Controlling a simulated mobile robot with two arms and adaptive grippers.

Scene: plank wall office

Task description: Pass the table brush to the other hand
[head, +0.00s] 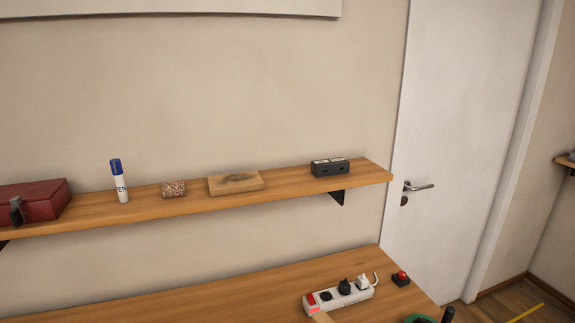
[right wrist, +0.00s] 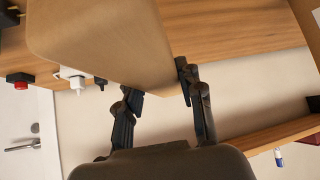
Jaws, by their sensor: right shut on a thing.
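The table brush (right wrist: 100,40) shows in the right wrist view as a large, smooth tan block that fills the upper left, very close to the camera. My right gripper (right wrist: 158,92) is shut on it, with dark fingers at either side of its lower end. Its bristles cannot be made out. In the head view a tan piece (head: 322,317) enters at the bottom edge beside the power strip; it may be the end of the brush. My right gripper cannot be made out clearly there. My left gripper is not in view.
A white power strip (head: 338,297) with plugs and a red-topped button (head: 401,279) stand on the desk (head: 200,300). A green item (head: 420,318) is cut off at the bottom. The wall shelf (head: 290,187) holds a red box (head: 35,200), a blue-capped bottle (head: 120,182) and small blocks.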

